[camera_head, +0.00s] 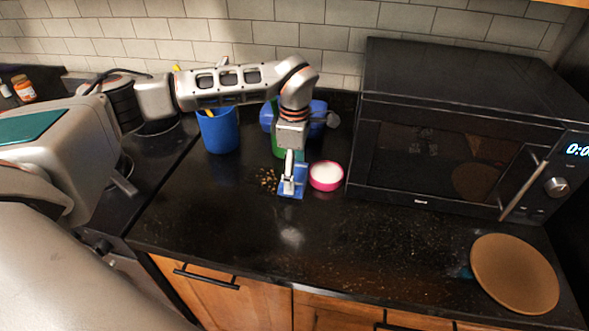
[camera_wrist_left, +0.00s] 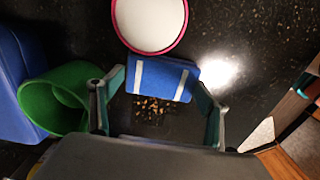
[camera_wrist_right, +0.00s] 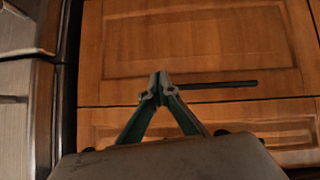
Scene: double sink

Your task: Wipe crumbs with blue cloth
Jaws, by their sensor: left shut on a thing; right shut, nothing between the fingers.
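My left gripper (camera_head: 290,178) points down at the dark counter, shut on the blue cloth (camera_head: 291,190). The cloth shows as a blue block with two pale stripes in the left wrist view (camera_wrist_left: 160,78), held between the fingers. Brown crumbs (camera_head: 267,178) lie on the counter just left of the cloth; in the left wrist view crumbs (camera_wrist_left: 150,106) show beside its lower edge. I cannot tell whether the cloth touches the counter. My right gripper (camera_wrist_right: 160,80) is shut and empty, in front of wooden cabinet fronts; it is not in the head view.
A pink bowl with white contents (camera_head: 326,176) stands close to the right of the cloth. A blue cup (camera_head: 219,131) and a green container (camera_wrist_left: 52,98) stand behind. A black microwave (camera_head: 440,130) and round brown board (camera_head: 514,273) are at right. The front middle counter (camera_head: 250,235) is clear.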

